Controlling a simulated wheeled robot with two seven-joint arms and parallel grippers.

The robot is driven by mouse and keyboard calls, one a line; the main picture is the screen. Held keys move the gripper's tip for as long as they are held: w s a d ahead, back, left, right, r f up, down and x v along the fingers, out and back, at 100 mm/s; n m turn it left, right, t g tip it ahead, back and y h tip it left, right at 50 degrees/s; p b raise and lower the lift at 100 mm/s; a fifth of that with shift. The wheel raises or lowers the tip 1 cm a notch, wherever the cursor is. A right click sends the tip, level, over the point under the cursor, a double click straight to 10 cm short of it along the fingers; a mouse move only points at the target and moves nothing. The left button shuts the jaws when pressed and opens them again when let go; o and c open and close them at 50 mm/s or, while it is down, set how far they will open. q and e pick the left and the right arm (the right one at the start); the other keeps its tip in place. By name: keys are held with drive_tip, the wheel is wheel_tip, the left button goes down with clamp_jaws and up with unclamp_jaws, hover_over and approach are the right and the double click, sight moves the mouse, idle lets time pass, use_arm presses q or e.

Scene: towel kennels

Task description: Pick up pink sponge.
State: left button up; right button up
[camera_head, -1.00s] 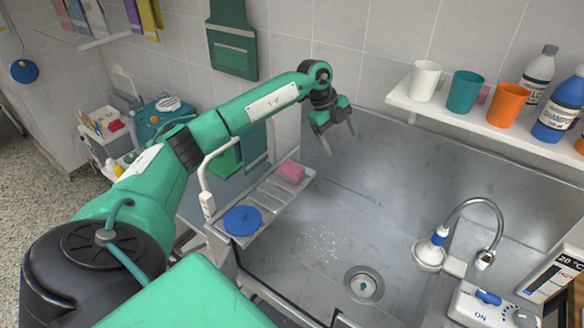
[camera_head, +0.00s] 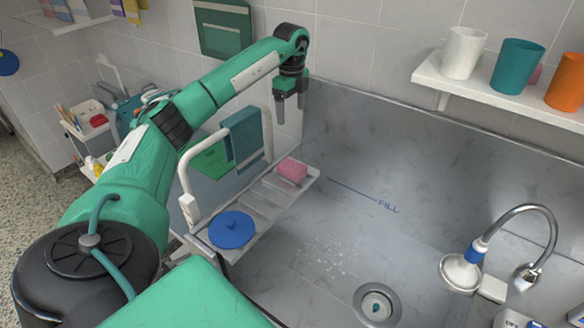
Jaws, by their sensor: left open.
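The pink sponge (camera_head: 292,170) lies at the far end of a narrow metal rack (camera_head: 262,206) along the left side of the sink. My left gripper (camera_head: 290,112) is above and slightly behind the sponge, pointing down. It is open and empty, with both fingers visible and apart from the sponge. My right gripper does not show.
A blue round lid-like item (camera_head: 232,230) sits at the near end of the rack. The sink basin (camera_head: 330,215) is clear. A shelf (camera_head: 480,95) with cups is at the right.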

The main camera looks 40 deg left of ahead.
use_arm(q)
drive_tip(key=b, duration=0.7)
hover_over(292, 165)
wheel_tip(292, 165, down, 9)
drive_tip(key=f, duration=0.9)
drive_tip(key=shift+s+d+f, duration=0.2)
drive_tip(key=shift+s, duration=0.15)
drive_tip(key=shift+f+p, duration=0.35)
drive_tip(key=shift+p, duration=0.1)
drive_tip(key=f, duration=0.3)
drive_tip(key=shift+w+a+f+p, duration=0.2)
drive_tip(key=shift+w+f+p, duration=0.05)
drive_tip(key=shift+f+p, duration=0.15)
drive_tip(key=shift+f, duration=0.3)
drive_tip(key=shift+c, duration=0.2)
drive_tip(key=c, duration=1)
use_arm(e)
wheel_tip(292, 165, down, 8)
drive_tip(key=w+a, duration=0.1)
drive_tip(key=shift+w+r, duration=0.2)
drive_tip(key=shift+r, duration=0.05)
